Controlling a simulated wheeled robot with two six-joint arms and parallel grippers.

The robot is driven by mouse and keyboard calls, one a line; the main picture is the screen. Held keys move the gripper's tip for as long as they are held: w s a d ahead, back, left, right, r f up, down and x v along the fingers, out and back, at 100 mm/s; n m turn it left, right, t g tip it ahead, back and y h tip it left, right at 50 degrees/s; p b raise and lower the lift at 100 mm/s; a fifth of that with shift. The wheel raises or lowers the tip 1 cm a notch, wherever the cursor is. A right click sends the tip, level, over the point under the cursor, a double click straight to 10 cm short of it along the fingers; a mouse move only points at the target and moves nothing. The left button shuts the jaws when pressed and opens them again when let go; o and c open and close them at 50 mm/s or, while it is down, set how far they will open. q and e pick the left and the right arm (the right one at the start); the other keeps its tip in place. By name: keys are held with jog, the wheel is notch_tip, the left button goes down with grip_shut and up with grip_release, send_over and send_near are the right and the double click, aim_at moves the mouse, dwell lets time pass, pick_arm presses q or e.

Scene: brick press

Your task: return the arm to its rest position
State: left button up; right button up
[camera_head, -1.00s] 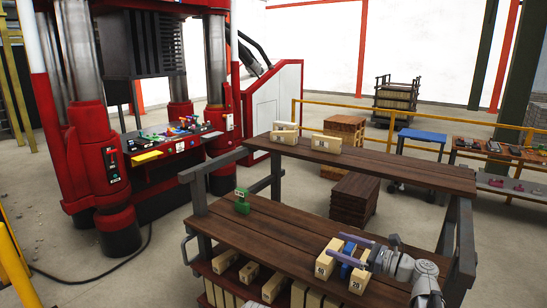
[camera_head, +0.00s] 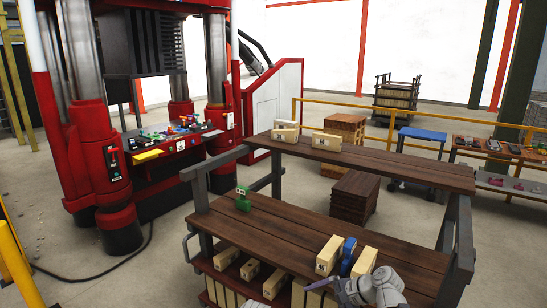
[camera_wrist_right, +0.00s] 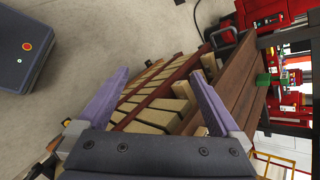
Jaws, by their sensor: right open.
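My right gripper (camera_head: 335,291) is at the bottom edge of the head view, in front of the rack and low, with its arm partly cut off by the frame. In the right wrist view its two purple fingers (camera_wrist_right: 158,100) stand wide apart with nothing gripped between them. Beyond them show the rack's shelves and tan bricks. My left gripper is not in view.
The wooden rack (camera_head: 290,232) carries a blue brick (camera_head: 348,257) between two tan bricks (camera_head: 329,254) (camera_head: 365,262). A green piece (camera_head: 243,199) stands at its left. The red press (camera_head: 92,160) stands behind left. A dark box (camera_wrist_right: 28,45) is on the floor.

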jog(key=s+d+f+n+g+h, duration=0.3)
jog(key=s+d+f+n+h, duration=0.2)
jog(key=s+f+n+h, duration=0.6)
jog(key=s+a+f+n+g+b, duration=0.1)
jog(key=s+a+f+n+b, duration=0.4)
jog(key=a+f+b, duration=0.4)
jog(key=a+b, duration=0.2)
jog(key=b, duration=0.2)
jog(key=shift+f+n+y, duration=0.35)
jog(key=shift+n+y, duration=0.05)
